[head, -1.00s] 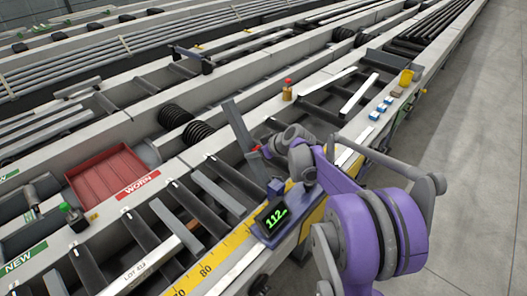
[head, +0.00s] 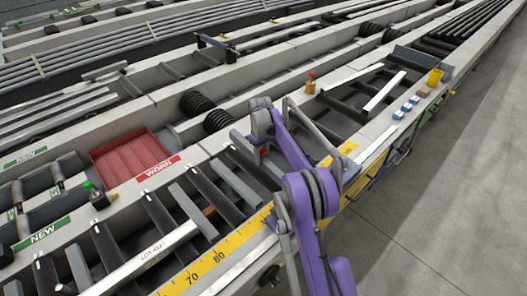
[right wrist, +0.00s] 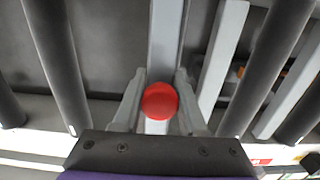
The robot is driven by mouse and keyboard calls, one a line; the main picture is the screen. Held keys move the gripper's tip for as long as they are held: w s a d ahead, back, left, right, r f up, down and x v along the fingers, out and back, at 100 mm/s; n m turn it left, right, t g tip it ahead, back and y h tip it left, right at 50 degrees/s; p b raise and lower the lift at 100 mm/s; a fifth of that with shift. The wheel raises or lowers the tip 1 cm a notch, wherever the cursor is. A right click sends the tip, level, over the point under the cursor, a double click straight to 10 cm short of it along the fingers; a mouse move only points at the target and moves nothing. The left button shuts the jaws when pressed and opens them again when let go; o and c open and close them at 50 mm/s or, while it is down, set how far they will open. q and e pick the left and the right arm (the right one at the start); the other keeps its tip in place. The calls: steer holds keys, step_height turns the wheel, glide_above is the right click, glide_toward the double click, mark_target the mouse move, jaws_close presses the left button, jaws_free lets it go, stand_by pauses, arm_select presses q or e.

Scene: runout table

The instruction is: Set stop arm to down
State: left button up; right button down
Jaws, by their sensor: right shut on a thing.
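My right gripper (head: 262,143) is over the runout table near the yellow scale; my purple arm partly hides it. In the right wrist view its two fingers (right wrist: 160,104) are closed on the round red knob (right wrist: 160,101) of the stop arm. The stop arm's grey bar (right wrist: 165,40) runs up the picture from behind the knob. In the head view a little red of the knob (head: 263,152) shows by the gripper. The bar there is mostly hidden or hard to tell from nearby grey slats, so its exact tilt is unclear. My left gripper is not in view.
A red tray marked WORN (head: 135,155) is at the left. A yellow scale (head: 200,268) runs along the front edge. The floor at the right is clear.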

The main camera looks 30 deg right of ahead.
steer(key=shift+f+g, duration=0.8)
steer(key=shift+f, duration=0.15)
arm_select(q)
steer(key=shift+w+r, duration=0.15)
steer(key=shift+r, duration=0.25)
arm_select(e)
steer(key=shift+f, duration=0.25)
steer(key=shift+c, duration=2.4)
jaws_free()
steer(key=r, duration=0.3)
steer(key=w+r+p, duration=0.1)
steer(key=r, duration=0.3)
steer(key=w+r+p, duration=0.1)
steer(key=r, duration=0.2)
steer(key=shift+a+r, duration=0.3)
steer(key=shift+r, duration=0.05)
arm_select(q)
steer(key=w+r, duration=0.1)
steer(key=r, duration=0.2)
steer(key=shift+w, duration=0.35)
arm_select(e)
steer(key=shift+s+f, duration=0.1)
